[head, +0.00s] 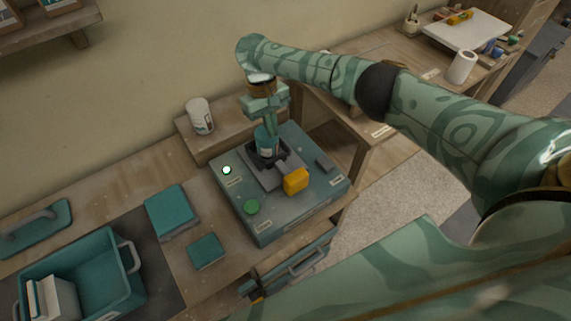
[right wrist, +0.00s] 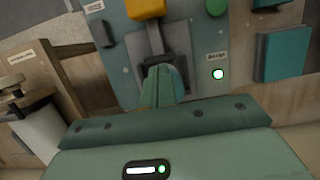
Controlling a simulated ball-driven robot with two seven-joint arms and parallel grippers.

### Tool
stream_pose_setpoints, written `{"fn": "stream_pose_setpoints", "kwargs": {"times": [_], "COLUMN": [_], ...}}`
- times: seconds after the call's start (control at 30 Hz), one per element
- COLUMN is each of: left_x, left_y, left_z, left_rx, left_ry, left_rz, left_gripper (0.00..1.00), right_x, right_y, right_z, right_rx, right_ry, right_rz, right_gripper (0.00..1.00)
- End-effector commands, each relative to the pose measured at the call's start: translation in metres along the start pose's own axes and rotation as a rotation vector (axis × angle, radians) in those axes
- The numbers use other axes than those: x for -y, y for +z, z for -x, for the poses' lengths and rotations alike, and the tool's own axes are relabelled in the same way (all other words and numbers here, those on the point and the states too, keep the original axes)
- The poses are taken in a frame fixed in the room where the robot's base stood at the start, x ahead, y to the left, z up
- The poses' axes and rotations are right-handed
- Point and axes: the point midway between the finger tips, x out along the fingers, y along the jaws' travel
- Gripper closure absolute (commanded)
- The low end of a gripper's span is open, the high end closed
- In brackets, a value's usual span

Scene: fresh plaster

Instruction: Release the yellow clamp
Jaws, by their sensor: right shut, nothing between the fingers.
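The yellow clamp (head: 296,181) is a yellow block at the front of a grey-green fixture box (head: 303,212). It also shows at the top edge of the right wrist view (right wrist: 147,9), partly cut off. A teal cylinder (head: 265,147) stands in the dark holder behind the clamp. My right gripper (head: 271,132) points down at this cylinder, apart from the clamp. In the right wrist view its fingers (right wrist: 158,86) are together, with nothing between them, and partly hide the cylinder. I cannot tell whether they touch it. My left gripper is out of view.
The box has a green button (head: 252,207) and a lit lamp (head: 226,170). A white can (head: 200,116) stands on a ledge behind it. Teal boxes (head: 170,212) and a teal bin (head: 103,289) lie to the left. My right arm crosses above the bench at right.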

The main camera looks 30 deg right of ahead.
Motion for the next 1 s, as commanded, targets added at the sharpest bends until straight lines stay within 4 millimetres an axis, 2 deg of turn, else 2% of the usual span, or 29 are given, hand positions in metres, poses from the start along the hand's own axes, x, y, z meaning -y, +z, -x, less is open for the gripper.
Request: {"fn": "stream_pose_setpoints", "kwargs": {"times": [0.3,0.43,0.57,0.93,1.0], "left_x": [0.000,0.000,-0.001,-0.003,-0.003], "left_y": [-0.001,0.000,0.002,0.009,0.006], "left_z": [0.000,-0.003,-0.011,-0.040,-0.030], "left_rx": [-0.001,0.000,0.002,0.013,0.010], "left_ry": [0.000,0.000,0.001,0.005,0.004], "left_rz": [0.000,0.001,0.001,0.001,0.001], "left_gripper": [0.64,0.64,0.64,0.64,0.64], "right_x": [0.000,0.000,0.000,0.000,-0.001], "right_y": [0.000,0.000,-0.001,-0.001,0.012], "right_z": [0.000,-0.007,-0.026,-0.106,-0.102], "right_rx": [0.001,0.001,0.003,0.003,0.001], "right_ry": [-0.002,-0.002,-0.002,-0.003,-0.001], "right_rz": [-0.003,-0.003,-0.002,-0.002,0.000], "right_gripper": [1.00,1.00,1.00,1.00,1.00]}}
